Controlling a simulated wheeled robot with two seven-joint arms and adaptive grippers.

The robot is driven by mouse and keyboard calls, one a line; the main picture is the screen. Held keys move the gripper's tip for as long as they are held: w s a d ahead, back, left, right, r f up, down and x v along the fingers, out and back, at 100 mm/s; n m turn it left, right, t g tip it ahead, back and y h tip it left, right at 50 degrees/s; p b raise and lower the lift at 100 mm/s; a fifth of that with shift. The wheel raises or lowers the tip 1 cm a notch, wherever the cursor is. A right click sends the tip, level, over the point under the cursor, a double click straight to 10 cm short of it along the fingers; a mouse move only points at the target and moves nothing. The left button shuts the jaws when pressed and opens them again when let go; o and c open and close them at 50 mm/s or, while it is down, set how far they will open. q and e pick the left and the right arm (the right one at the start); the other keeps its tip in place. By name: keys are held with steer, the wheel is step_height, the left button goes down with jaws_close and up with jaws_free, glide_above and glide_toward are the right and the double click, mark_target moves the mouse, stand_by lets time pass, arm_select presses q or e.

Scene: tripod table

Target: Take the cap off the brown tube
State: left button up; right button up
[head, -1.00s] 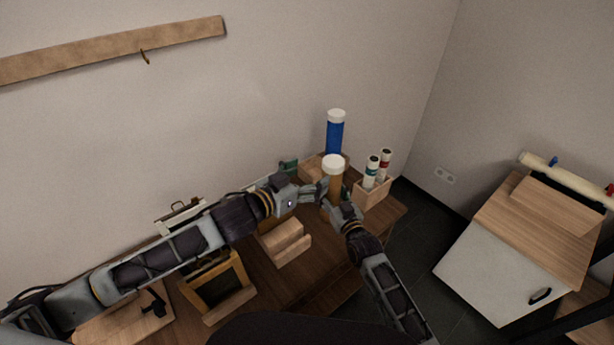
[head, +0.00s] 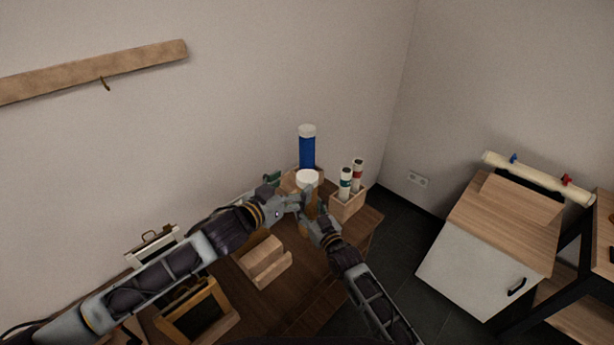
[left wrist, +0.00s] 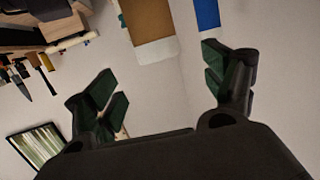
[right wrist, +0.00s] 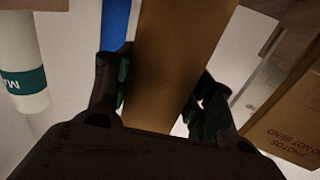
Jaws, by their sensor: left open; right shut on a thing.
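The brown tube (head: 311,203) stands upright on the table with its white cap (head: 307,178) on its top end. My right gripper (right wrist: 160,95) is shut on the tube's body, which runs between its fingers in the right wrist view (right wrist: 180,55). My left gripper (head: 296,200) is open beside the upper tube, from the left. In the left wrist view the white cap (left wrist: 156,52) and brown body (left wrist: 148,18) appear beyond the spread fingers (left wrist: 165,82), with no clear contact. The grippers hide part of the tube in the head view.
A blue tube (head: 307,150) with a white cap stands just behind. A wooden box (head: 347,205) holds two smaller white tubes at right. A wooden block stand (head: 262,262) and a framed piece (head: 196,312) lie in front. A cabinet (head: 475,252) stands apart at right.

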mark_target(306, 177)
arm_select(q)
steer(key=shift+x, duration=4.05)
steer(key=shift+c, duration=0.5)
steer(key=c, duration=1.2)
steer(key=shift+o, duration=0.2)
steer(key=shift+r, duration=1.2)
steer(key=shift+r, duration=2)
